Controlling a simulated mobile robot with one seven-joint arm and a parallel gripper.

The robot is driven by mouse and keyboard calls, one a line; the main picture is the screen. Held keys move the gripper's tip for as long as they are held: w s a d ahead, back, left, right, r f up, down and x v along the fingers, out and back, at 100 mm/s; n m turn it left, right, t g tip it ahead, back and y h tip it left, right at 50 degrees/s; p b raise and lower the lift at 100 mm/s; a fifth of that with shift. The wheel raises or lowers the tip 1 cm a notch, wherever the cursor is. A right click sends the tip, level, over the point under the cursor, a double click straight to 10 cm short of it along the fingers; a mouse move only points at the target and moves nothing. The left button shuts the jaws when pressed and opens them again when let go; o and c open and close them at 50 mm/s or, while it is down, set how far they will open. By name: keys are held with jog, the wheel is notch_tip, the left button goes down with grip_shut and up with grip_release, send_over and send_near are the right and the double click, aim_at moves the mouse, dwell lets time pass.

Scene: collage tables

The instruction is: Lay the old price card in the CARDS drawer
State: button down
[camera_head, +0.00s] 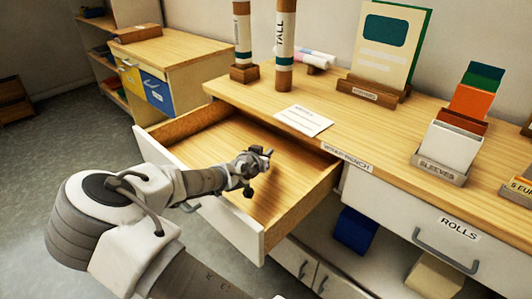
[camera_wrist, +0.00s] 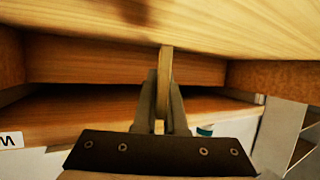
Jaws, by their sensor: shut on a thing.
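My gripper (camera_head: 256,163) is over the inside of an open wooden drawer (camera_head: 213,118) with a pale front. In the wrist view my gripper (camera_wrist: 163,120) is shut on a thin tan card (camera_wrist: 164,75), seen edge-on. Its face and any print are hidden, so I cannot tell for certain that it is the old price card. In the head view the card does not show clearly. The open drawer looks empty. No CARDS label is readable on its front.
A white sheet (camera_head: 303,121) lies on the counter behind the drawer. A cream and green card (camera_head: 387,45) stands in a wooden holder (camera_head: 372,91). A tall tube (camera_head: 285,45) stands at the back. A shut drawer labelled ROLLS (camera_head: 405,218) is at right.

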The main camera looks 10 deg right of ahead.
jog(key=shift+f+b, duration=0.35)
jog(key=shift+f, duration=0.2)
jog(key=c, duration=1)
grip_release()
jog(key=shift+r+p, duration=0.45)
jog(key=shift+r, duration=0.1)
jog(key=shift+s+a+r, duration=0.1)
jog(key=shift+s+r, duration=0.05)
jog(key=shift+r, duration=0.2)
jog(key=p+v, duration=0.2)
jog(key=v, duration=0.5)
jog(key=shift+s+f, duration=0.1)
jog(key=shift+f, duration=0.05)
